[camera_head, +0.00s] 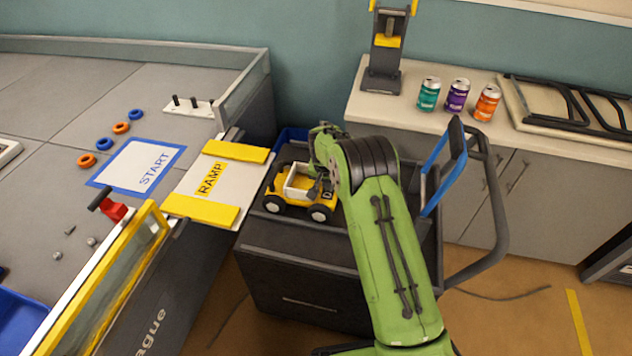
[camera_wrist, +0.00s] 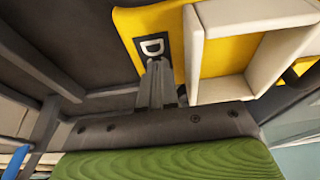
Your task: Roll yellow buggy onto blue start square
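The yellow buggy (camera_head: 294,190), with a white open frame on top and dark wheels, stands on the dark cart (camera_head: 290,240) at the foot of the ramp (camera_head: 210,180). The blue-bordered start square (camera_head: 140,165) lies on the grey arena floor beyond the ramp's upper left side, and it is empty. My gripper (camera_head: 318,187) is at the buggy's right end. In the wrist view my gripper's fingers (camera_wrist: 157,68) look close together against the buggy's yellow end (camera_wrist: 160,25), by a dark plate marked D. Whether they grip anything is hidden.
Yellow strips (camera_head: 203,210) edge the ramp. Blue and orange rings (camera_head: 104,144) lie left of the start square. The cart's handle (camera_head: 490,210) rises at right. Cans (camera_head: 457,95) stand on the back counter.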

